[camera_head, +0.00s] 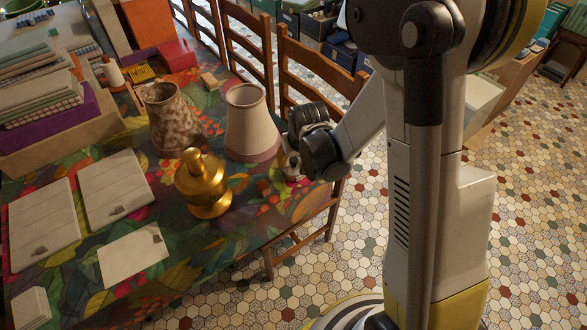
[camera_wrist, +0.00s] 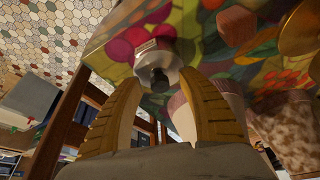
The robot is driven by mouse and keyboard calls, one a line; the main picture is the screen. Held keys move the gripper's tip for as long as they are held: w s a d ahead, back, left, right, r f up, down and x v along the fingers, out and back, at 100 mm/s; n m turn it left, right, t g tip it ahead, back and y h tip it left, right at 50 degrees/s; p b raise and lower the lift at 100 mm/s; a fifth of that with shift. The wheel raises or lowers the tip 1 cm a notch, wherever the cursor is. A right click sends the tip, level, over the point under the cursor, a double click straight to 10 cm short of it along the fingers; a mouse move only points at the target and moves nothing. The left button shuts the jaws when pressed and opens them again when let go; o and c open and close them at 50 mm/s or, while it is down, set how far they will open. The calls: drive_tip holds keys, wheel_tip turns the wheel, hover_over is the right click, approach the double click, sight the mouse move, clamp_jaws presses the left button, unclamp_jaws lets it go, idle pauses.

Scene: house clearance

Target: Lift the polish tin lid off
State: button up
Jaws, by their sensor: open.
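A small silvery tin with a dark knob on top, which I take for the polish tin (camera_wrist: 155,52), stands on the flowered table cloth in the wrist view. It lies just beyond my gripper's fingertips (camera_wrist: 160,78), roughly between them. The two tan ridged fingers are apart, with nothing held. In the head view my gripper (camera_head: 291,163) is over the table's right edge, beside the pale lampshade. The tin is mostly hidden there by my gripper, so I cannot tell whether the fingers touch it.
A pale lampshade (camera_head: 246,115), a mottled lampshade (camera_head: 171,118) and a brass pot (camera_head: 203,187) stand left of my gripper. Wooden chairs (camera_head: 315,70) line the table's far side. Flat pale packets (camera_head: 115,185) and stacked boxes cover the left.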

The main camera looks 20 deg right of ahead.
sight(298, 166)
drive_tip(key=shift+w+f, duration=0.15)
drive_tip(key=shift+f, duration=0.35)
drive_tip(key=shift+r, duration=0.1)
clamp_jaws()
drive_tip(key=r+p, duration=0.2)
drive_tip(key=r, duration=0.1)
drive_tip(key=d+r+p, duration=0.1)
drive_tip(key=r, duration=0.1)
drive_tip(key=shift+s+d+r, duration=0.1)
drive_tip(key=shift+s, duration=0.2)
drive_tip(key=s+d+r+p, duration=0.3)
drive_tip(key=s+d+r, duration=0.1)
drive_tip(key=d, duration=0.5)
drive_tip(key=shift+v, duration=0.95)
drive_tip(key=shift+d, duration=0.15)
